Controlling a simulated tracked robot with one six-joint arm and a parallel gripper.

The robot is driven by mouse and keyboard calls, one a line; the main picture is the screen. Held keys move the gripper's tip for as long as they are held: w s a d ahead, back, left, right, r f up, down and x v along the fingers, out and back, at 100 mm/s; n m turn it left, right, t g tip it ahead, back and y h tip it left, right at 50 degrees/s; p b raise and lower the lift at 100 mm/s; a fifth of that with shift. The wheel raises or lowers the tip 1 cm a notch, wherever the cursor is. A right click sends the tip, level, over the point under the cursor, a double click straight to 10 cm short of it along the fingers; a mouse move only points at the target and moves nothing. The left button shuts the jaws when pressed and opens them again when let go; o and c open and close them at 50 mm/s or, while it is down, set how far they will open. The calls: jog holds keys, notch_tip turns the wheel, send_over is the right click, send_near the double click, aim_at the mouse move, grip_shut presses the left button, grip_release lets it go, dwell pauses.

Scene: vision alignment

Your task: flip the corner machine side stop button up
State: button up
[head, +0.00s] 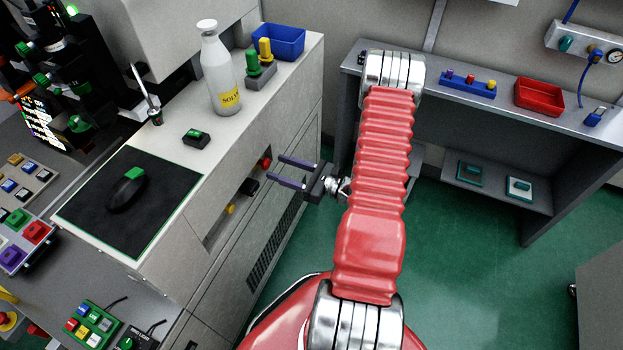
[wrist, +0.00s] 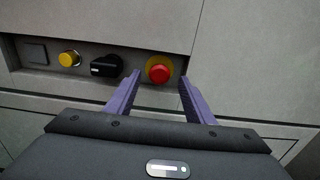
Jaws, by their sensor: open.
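On the side of the grey machine is a recessed panel. It holds a red stop button (wrist: 159,72) on a yellow ring, at the panel's right end. The button also shows in the head view (head: 265,163), near the fingertips. My gripper (wrist: 160,82) is open, its two purple fingers on either side of the red button in the wrist view. In the head view my gripper (head: 281,170) points left at the panel. Nothing is between the fingers that I can see gripped. Whether the fingers touch the button I cannot tell.
Left of the button are a black rotary knob (wrist: 106,66), a yellow button (wrist: 69,58) and a dark square switch (wrist: 36,53). The recess has edges above and below. A white bottle (head: 219,75) stands on the machine top. Green floor (head: 455,255) is clear at right.

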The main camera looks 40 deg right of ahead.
jog(key=v, duration=1.1)
jog(key=shift+s, duration=0.3)
jog(key=s+a+r+n+g+y, duration=0.3)
jog(key=s+a+n+g, duration=0.6)
jog(key=a+n+g, duration=0.45)
jog(key=a+r+n+t+h, duration=0.1)
jog(key=a+r+n+h, duration=0.2)
jog(key=r+n, duration=0.3)
jog(key=w+a+r+n+h, duration=0.1)
jog(key=a+r+n+h, duration=0.3)
jog(key=r, duration=0.8)
jog(key=a+r+n+t+h, duration=0.1)
jog(key=a+r+n+h, duration=0.2)
jog(key=a+r+n, duration=0.3)
notch_tip(320, 180, up, 3)
jog(key=shift+w+a+r+n+t, duration=0.15)
jog(key=shift+w+a+n+t, duration=0.15)
jog(key=shift+n, duration=0.55)
